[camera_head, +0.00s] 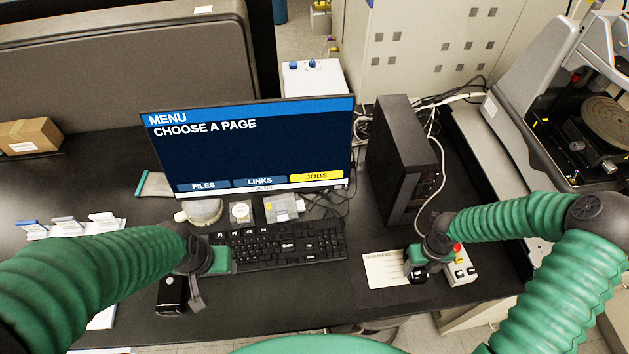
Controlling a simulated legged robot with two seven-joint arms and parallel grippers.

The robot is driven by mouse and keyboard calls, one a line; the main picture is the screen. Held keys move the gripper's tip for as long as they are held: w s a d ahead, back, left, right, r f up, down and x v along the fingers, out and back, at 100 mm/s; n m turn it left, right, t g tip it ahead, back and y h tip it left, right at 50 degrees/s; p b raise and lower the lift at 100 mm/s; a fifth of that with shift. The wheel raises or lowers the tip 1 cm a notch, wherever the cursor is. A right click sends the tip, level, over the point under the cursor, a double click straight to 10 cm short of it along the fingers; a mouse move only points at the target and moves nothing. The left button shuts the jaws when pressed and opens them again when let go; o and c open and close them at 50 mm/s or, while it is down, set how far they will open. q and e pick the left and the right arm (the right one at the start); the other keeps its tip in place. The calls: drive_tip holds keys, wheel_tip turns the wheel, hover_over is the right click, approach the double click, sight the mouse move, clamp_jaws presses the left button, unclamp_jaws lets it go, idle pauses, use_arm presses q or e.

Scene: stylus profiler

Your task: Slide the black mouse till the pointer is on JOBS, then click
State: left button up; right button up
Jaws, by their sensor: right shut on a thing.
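The monitor (250,148) shows a menu headed CHOOSE A PAGE, with FILES, LINKS and JOBS along the bottom. The JOBS button (317,176) is yellow; the other two are blue. I cannot make out a pointer arrow. My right gripper (419,264) is low over the dark mat right of the keyboard, shut on the black mouse (416,278), which is mostly hidden under it. My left gripper (198,290) hangs at the keyboard's left end; its fingers are too unclear to tell open or shut.
A keyboard (285,243) lies before the monitor. A paper card (383,270) lies left of the mouse, and a control box with a red button (460,267) stands close on its right. A black computer tower (400,160) stands behind. A small black object (171,296) lies by my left gripper.

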idle(0.3)
drive_tip(key=o, duration=1.6)
drive_tip(key=shift+c, duration=0.5)
wheel_tip(320, 180, up, 7)
drive_tip(key=p, duration=0.8)
drive_tip(key=shift+r, duration=0.1)
